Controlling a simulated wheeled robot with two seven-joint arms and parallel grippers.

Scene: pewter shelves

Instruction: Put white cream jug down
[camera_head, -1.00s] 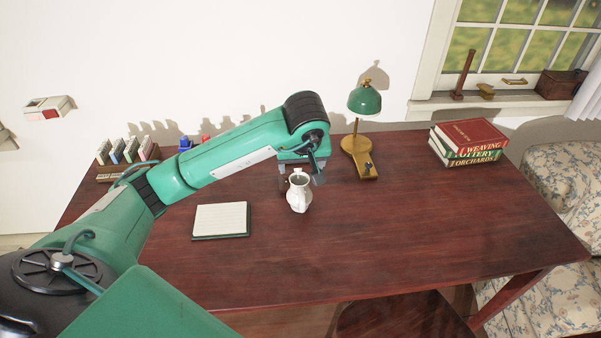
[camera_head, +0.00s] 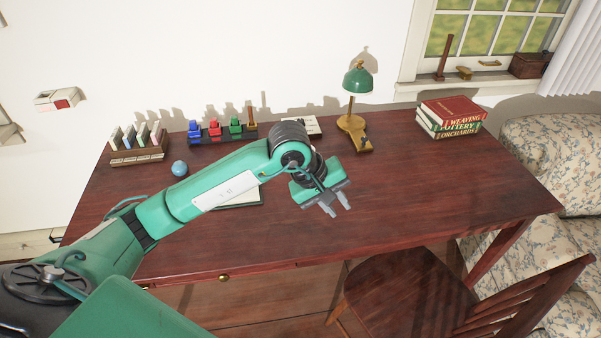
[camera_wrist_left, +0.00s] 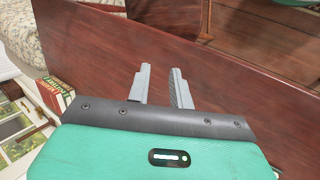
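The white cream jug does not show in either view now; it may be hidden behind my left arm. My left gripper (camera_head: 335,206) is over the middle of the dark red wooden desk (camera_head: 430,190). Its two grey fingers are apart with nothing between them. In the left wrist view the gripper (camera_wrist_left: 160,72) also shows open and empty, with bare desk wood beyond the fingertips. My right gripper is in neither view.
A green lamp (camera_head: 357,82) stands at the back, with stacked books (camera_head: 448,118) to its right. A notepad (camera_head: 245,198) is partly under my arm. A blue ball (camera_head: 180,168) lies at left. A wooden chair (camera_head: 405,290) stands at the front.

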